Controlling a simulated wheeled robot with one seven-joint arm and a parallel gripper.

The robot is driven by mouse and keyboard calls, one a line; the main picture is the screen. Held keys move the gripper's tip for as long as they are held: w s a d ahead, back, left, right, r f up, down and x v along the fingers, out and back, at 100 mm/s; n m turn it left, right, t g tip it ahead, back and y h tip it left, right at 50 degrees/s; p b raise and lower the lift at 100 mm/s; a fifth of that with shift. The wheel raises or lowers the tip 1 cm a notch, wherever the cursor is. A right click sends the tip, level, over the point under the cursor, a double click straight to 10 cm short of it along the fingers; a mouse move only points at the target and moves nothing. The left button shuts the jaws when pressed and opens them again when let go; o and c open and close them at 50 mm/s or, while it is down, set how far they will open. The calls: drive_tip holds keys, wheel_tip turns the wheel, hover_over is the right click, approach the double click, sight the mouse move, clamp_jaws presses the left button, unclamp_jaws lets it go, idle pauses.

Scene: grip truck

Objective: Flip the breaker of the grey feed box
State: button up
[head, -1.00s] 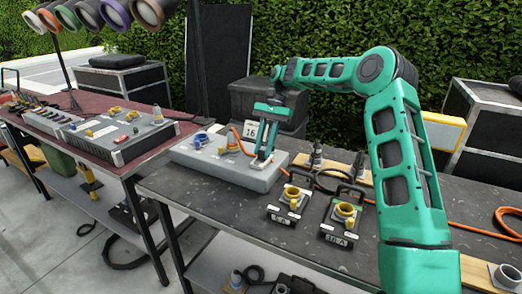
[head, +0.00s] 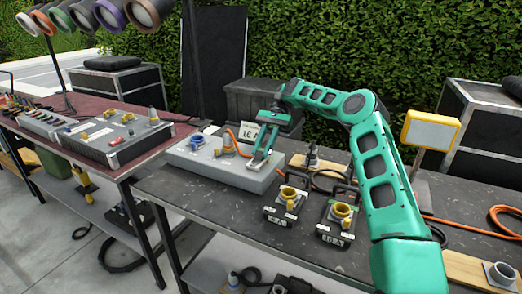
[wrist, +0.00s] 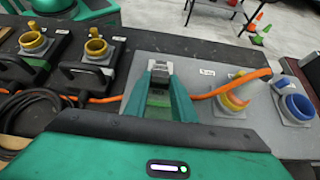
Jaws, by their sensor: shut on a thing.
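The grey feed box (head: 210,172) lies on the dark table, with a blue socket (head: 197,141) and a yellow socket on its top. An orange cable is plugged into the yellow socket (wrist: 234,100), seen clearly in the wrist view. My gripper (head: 256,167) reaches down, tilted, at the right end of the box. In the wrist view my gripper (wrist: 159,85) has its two green fingers closed around the breaker (wrist: 159,98). The fingers hide most of the breaker, so I cannot tell its position.
Two small dark boxes with yellow sockets (head: 290,199) (head: 341,214) stand on the table right of the feed box. A "16 A" sign (head: 250,133) stands behind it. A yellow-framed lamp (head: 432,131) is near my arm. Another grey unit (head: 115,138) sits on the left table.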

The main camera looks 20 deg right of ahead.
drive_tip(key=shift+w, duration=0.1)
drive_tip(key=o, duration=1.1)
drive_tip(key=shift+c, duration=0.2)
drive_tip(key=shift+w+r, duration=0.1)
drive_tip(key=shift+r, duration=1.85)
drive_tip(key=s+a+r, duration=0.5)
drive_tip(key=a+r, duration=0.2)
drive_tip(key=a, duration=0.3)
drive_tip(key=shift+s+a, duration=0.15)
drive_tip(key=shift+s, duration=0.2)
